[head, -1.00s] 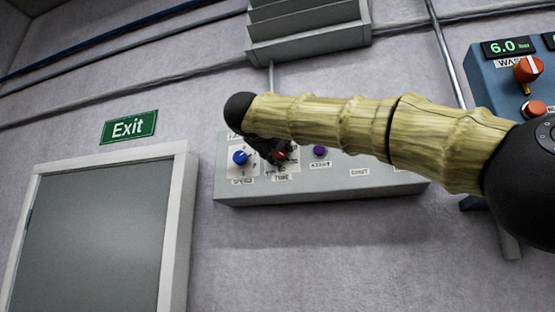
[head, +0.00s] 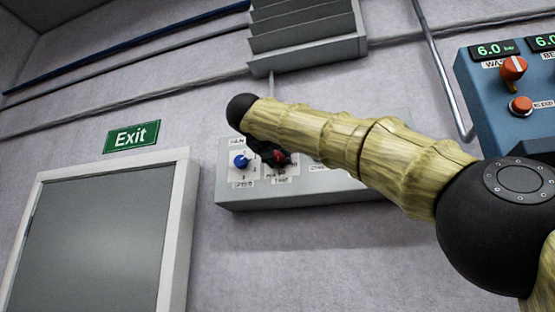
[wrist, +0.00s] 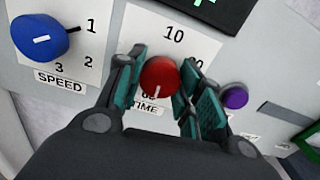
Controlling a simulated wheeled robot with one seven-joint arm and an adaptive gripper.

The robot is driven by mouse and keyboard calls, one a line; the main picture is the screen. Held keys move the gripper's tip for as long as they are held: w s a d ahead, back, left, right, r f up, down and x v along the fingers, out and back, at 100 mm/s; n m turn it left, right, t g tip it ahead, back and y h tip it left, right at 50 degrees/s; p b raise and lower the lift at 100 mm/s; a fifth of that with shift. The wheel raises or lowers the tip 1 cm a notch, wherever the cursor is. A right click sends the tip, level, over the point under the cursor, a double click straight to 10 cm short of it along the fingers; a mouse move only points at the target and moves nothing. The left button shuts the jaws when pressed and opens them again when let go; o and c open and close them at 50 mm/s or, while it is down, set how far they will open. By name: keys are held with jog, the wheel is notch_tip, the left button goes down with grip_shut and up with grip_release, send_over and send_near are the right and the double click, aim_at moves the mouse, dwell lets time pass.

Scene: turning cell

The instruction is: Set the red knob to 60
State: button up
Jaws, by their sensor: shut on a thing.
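The red knob (wrist: 160,78) is on the grey wall panel (head: 330,194), above a TIME label. In the wrist view my gripper (wrist: 162,72) has its teal-padded fingers on the left and right of the knob, shut on it. The knob's white mark points down and slightly left, toward digits below it that look like 60 but are partly covered. A 10 is above the knob, and a partly hidden number is to its right. In the head view the red knob (head: 280,156) is partly hidden by my gripper (head: 270,153).
A blue knob (wrist: 40,37) with a SPEED label is close on the left. A purple button (wrist: 235,96) is on the right. A blue box (head: 490,100) with an orange knob is at the far right. A door (head: 100,240) is on the left.

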jog(key=shift+f+m, duration=0.15)
jog(key=shift+m, duration=0.35)
jog(key=o, duration=1.1)
jog(key=shift+c, duration=0.2)
jog(key=shift+s, duration=0.1)
jog(key=v, duration=1.1)
jog(key=shift+s, duration=0.35)
jog(key=shift+a, duration=0.15)
